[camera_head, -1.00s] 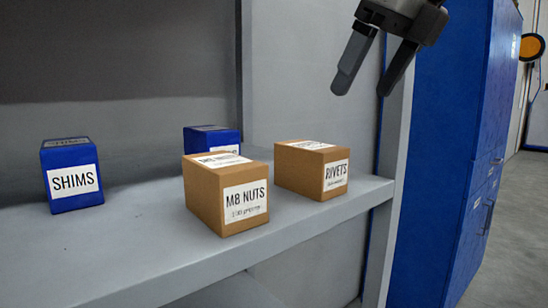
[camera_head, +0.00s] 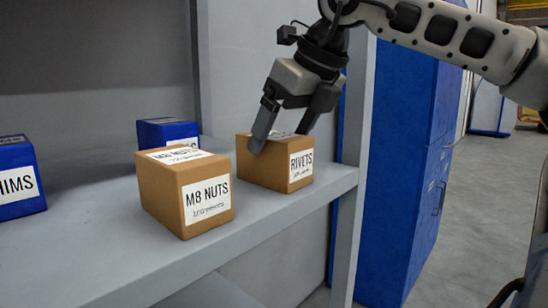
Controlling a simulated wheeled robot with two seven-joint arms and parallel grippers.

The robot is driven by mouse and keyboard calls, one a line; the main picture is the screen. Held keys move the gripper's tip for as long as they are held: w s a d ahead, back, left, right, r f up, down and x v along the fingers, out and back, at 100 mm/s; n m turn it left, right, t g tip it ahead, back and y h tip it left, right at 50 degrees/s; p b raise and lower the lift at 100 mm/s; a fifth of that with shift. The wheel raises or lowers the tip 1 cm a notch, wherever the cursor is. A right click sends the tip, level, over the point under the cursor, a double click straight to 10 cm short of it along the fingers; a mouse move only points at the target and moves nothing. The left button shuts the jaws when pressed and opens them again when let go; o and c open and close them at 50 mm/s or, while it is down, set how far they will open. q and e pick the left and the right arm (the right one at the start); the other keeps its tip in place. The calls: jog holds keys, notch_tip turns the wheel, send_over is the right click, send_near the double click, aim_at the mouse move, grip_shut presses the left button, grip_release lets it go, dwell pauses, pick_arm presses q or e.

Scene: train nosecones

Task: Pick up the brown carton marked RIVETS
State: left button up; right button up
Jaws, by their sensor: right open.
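The brown carton marked RIVETS (camera_head: 268,172) stands upright on the grey shelf, near its right end. My right gripper (camera_head: 283,143) is just above it, pointing down, with its fingers apart. The left finger overlaps the carton's top and upper front side in the picture, and the other finger is at the far right top edge. I cannot tell whether the fingers touch the carton. The gripper holds nothing clear of the shelf. My left gripper is not in view.
A brown carton marked M8 NUTS (camera_head: 162,198) stands left of the RIVETS carton, close by. A blue box (camera_head: 164,131) is behind it, and a blue SHIMS box (camera_head: 12,158) is at the far left. A grey shelf post (camera_head: 350,225) and blue cabinet (camera_head: 398,180) are on the right.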

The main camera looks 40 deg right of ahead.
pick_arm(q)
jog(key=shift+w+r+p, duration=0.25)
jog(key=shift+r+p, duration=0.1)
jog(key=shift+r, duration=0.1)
pick_arm(e)
jog(key=x, duration=0.4)
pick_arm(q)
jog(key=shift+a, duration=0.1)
pick_arm(e)
jog(key=shift+w+f, duration=0.1)
jog(key=shift+f, duration=0.2)
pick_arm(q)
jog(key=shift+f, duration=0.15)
pick_arm(e)
jog(key=shift+c, duration=0.3)
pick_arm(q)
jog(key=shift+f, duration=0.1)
pick_arm(e)
jog(key=shift+r, duration=0.1)
jog(key=c, duration=1.2)
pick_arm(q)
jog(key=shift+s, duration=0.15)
pick_arm(e)
jog(key=shift+r, duration=0.1)
